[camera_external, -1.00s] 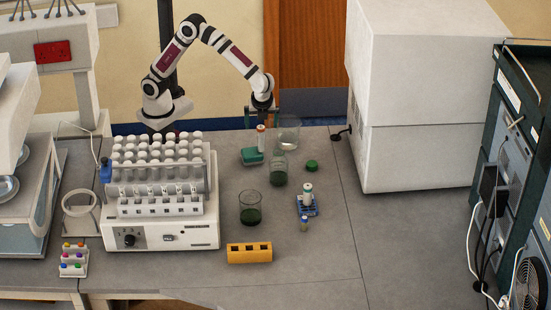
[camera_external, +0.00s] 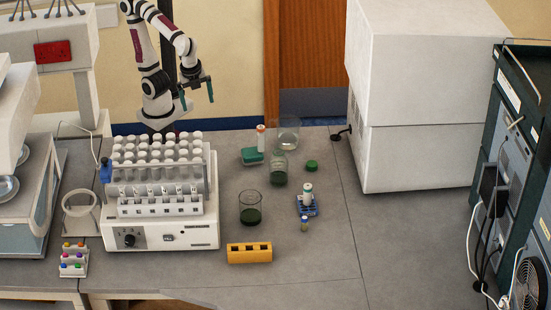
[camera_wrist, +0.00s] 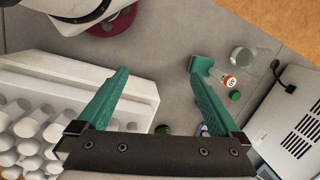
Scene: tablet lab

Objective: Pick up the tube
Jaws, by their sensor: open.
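A white tube with an orange-red top (camera_external: 261,138) stands upright at the small teal rack (camera_external: 252,156). Another white tube with a teal-green top (camera_external: 308,190) stands in a blue rack (camera_external: 307,207). A small yellowish tube with a blue top (camera_external: 304,223) stands just in front of that rack. Which tube is meant is unclear. My gripper (camera_external: 197,104) is open and empty, raised above the back of the bench, left of all three. Its teal fingers (camera_wrist: 158,73) are spread apart.
A white machine (camera_external: 160,236) filled with several white-capped tubes stands left, partly under my gripper. Beakers (camera_external: 250,209), a green-filled bottle (camera_external: 279,171), a green cap (camera_external: 311,166) and a yellow rack (camera_external: 249,253) occupy the middle. A large white box (camera_external: 420,150) stands right.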

